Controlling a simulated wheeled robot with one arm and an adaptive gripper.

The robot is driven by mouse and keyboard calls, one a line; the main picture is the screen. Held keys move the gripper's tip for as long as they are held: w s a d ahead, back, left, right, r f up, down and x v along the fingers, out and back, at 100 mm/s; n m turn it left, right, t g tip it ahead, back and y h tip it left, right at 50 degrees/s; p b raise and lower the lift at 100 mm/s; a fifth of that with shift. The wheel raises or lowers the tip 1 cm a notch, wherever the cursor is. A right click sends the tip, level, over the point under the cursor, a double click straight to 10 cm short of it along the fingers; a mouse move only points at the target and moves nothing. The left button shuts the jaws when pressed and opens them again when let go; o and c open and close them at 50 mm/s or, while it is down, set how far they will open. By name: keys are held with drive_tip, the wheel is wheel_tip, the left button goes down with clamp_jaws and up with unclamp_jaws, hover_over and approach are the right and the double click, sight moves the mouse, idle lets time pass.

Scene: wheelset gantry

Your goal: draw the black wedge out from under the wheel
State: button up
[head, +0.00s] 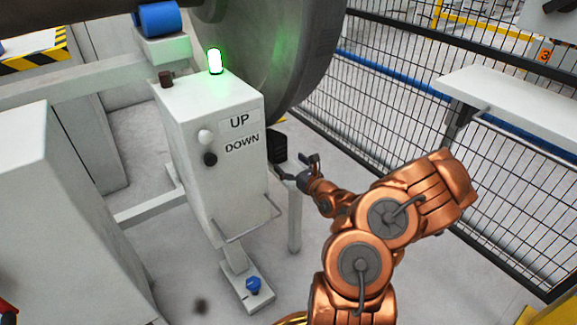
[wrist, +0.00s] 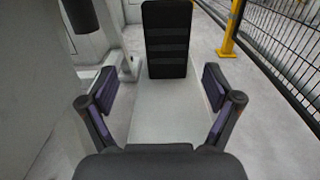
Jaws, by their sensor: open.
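The black wedge (head: 277,147) sits low beside the big grey wheel (head: 290,60), partly hidden by the white control box. In the wrist view the wedge (wrist: 166,40) is a dark ribbed block at the far end of a pale narrow surface (wrist: 160,105), straight ahead. My gripper (head: 299,168) is just right of the wedge and in front of it. In the wrist view my gripper (wrist: 157,88) is open and empty, its fingers apart on either side of the surface, short of the wedge. Contact between wedge and wheel is hidden.
The control box (head: 215,140) with UP and DOWN labels and a lit green lamp (head: 215,61) stands close left of my gripper. A wire fence (head: 400,90) runs along the right, with a pale shelf (head: 520,100) before it. Bare floor lies between.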

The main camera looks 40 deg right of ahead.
sight(281, 153)
drive_tip(key=shift+w+d, duration=0.25)
drive_tip(key=shift+w, duration=0.15)
drive_tip(key=w+b, duration=0.1)
drive_tip(key=w, duration=0.1)
drive_tip(key=w+b, duration=0.1)
drive_tip(key=w, duration=0.2)
drive_tip(key=w+d+b, duration=0.1)
drive_tip(key=w, duration=0.1)
drive_tip(key=shift+w+f, duration=0.1)
drive_tip(key=shift+w, duration=1.05)
drive_tip(key=shift+c, duration=0.2)
drive_tip(key=c, duration=1.6)
drive_tip(key=shift+s+a+r+p, duration=0.1)
drive_tip(key=shift+s+p, duration=0.7)
drive_tip(key=shift+s, duration=0.9)
drive_tip(key=shift+s+a+r+p, duration=0.1)
drive_tip(key=shift+s+p, duration=0.65)
drive_tip(key=shift+s, duration=0.9)
drive_tip(key=shift+s+a+r+p, duration=0.1)
drive_tip(key=shift+s+p, duration=0.6)
drive_tip(key=shift+s, duration=0.3)
drive_tip(key=shift+s+a+r+p, duration=0.1)
drive_tip(key=shift+s+p, duration=0.55)
drive_tip(key=shift+s, duration=0.3)
drive_tip(key=shift+s+f+p, duration=0.1)
drive_tip(key=shift+s+p, duration=0.85)
drive_tip(key=shift+s, duration=0.25)
